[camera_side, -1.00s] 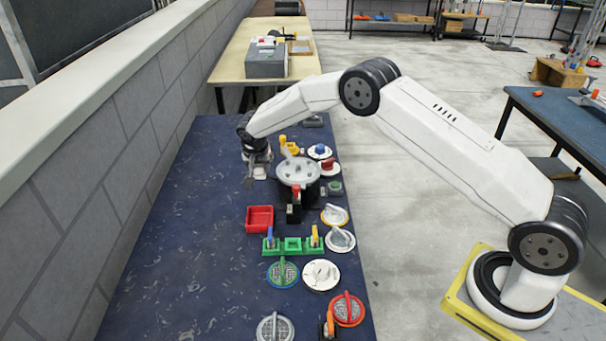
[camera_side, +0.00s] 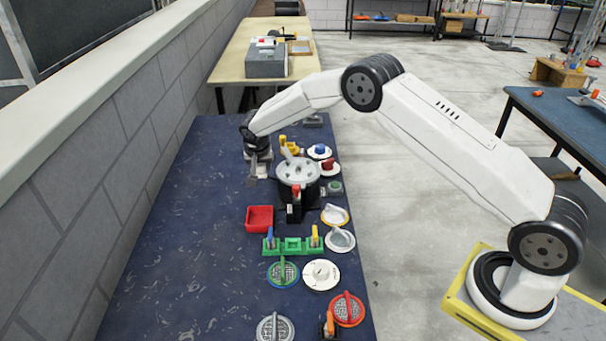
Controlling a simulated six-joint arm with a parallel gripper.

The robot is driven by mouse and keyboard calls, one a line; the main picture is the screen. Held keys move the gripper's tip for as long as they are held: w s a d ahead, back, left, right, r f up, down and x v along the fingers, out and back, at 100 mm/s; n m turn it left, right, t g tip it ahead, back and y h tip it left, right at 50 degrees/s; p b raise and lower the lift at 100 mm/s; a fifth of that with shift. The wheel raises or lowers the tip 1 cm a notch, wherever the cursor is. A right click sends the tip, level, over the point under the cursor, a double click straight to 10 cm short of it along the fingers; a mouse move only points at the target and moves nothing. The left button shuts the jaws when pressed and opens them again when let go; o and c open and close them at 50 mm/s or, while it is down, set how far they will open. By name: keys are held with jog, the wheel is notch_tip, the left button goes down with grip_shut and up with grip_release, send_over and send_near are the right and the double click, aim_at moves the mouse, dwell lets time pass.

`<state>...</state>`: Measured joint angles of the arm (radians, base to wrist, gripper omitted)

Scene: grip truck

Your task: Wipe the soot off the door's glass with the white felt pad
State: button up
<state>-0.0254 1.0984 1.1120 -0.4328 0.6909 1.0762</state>
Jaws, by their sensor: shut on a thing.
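My gripper (camera_side: 257,171) points down over the blue bench, left of a dark round drum with a grey lid (camera_side: 298,171). It is shut on a small pale piece that looks like the white felt pad (camera_side: 263,172); the pad is tiny here and partly hidden by the fingers. The pad is close to the drum's left side; I cannot tell whether it touches anything. I cannot make out the door's glass or any soot in this view.
A red tray (camera_side: 260,218) and a green holder (camera_side: 292,245) with upright pegs stand in front of the drum. Several round handled discs lie nearer, including a red one (camera_side: 347,309). A grey wall runs along the left. The bench's left half is clear.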

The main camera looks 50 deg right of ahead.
jog(key=shift+s+d+r+n+t+y, duration=0.2)
jog(key=shift+s+d+r+n+y, duration=0.4)
jog(key=shift+n, duration=0.8)
jog(key=shift+s+d+r+n+t+y, duration=0.25)
jog(key=shift+s+d+n+y, duration=0.2)
jog(key=shift+s+d+n, duration=0.7)
jog(key=shift+s+d+r+n+t+y, duration=0.15)
jog(key=shift+s+d+r+n+y, duration=0.35)
jog(key=shift+n, duration=1.15)
jog(key=shift+s+d+r+n+y, duration=0.25)
jog(key=shift+r+n+y, duration=0.1)
jog(key=shift+n, duration=0.4)
jog(key=shift+s+d+r+n+y, duration=0.2)
jog(key=shift+s+r+n+y, duration=0.15)
jog(key=shift+n, duration=0.45)
jog(key=shift+s+d+r+n+y, duration=0.25)
jog(key=shift+r+n, duration=0.1)
jog(key=shift+n, duration=0.4)
jog(key=shift+s+d+r+n+g+y, duration=0.25)
jog(key=shift+r+n, duration=0.15)
jog(key=shift+n, duration=0.35)
jog(key=shift+s+d+r+n+g+y, duration=0.25)
jog(key=shift+r+n, duration=0.15)
jog(key=shift+n, duration=0.4)
jog(key=shift+s+d+r+n+g+y, duration=0.25)
jog(key=shift+r+n, duration=0.15)
jog(key=shift+n, duration=0.35)
